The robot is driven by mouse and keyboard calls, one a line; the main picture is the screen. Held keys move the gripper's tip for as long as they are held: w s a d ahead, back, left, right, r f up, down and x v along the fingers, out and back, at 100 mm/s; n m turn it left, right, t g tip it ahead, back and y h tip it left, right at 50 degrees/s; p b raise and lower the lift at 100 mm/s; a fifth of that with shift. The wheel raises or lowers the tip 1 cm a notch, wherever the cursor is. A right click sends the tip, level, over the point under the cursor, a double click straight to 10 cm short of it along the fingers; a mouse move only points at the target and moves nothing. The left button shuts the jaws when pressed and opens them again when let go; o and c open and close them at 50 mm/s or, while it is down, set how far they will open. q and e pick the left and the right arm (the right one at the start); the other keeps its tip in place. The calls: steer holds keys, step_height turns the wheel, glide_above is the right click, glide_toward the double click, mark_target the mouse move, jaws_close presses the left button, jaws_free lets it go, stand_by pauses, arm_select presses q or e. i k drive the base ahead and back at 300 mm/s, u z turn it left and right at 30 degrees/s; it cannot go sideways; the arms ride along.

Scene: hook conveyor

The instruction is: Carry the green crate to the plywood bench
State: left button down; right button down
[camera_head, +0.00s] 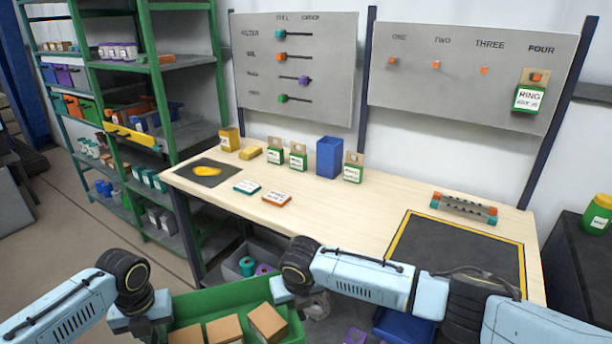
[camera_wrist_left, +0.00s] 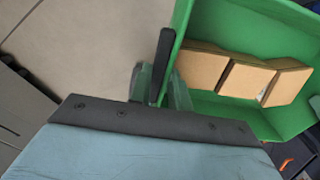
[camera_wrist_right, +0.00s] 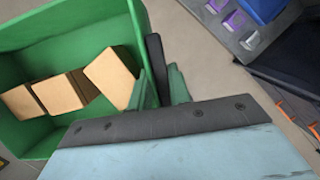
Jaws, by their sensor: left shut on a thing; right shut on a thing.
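The green crate (camera_head: 222,296) is low at the front in the head view, held off the bench with several brown cardboard boxes (camera_head: 225,330) inside. My left gripper (camera_head: 158,308) is shut on its left wall; the left wrist view shows the crate (camera_wrist_left: 235,112) and the fingers (camera_wrist_left: 160,80) at its edge. My right gripper (camera_head: 284,294) is shut on its right wall; the right wrist view shows the crate (camera_wrist_right: 75,35) and the fingers (camera_wrist_right: 158,80). The plywood bench (camera_head: 325,215) stands beyond the crate. The crate's near end is cut off in the head view.
The bench top carries a dark mat with a yellow item (camera_head: 208,170), green boxes (camera_head: 298,158), a blue bin (camera_head: 329,157), two cards and a rack (camera_head: 463,208) by a yellow-edged dark panel (camera_head: 455,250). Its middle is clear. Shelves (camera_head: 150,120) stand left; bins sit under the bench.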

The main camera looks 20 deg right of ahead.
mark_target(457, 254)
steer(key=z, duration=1.7)
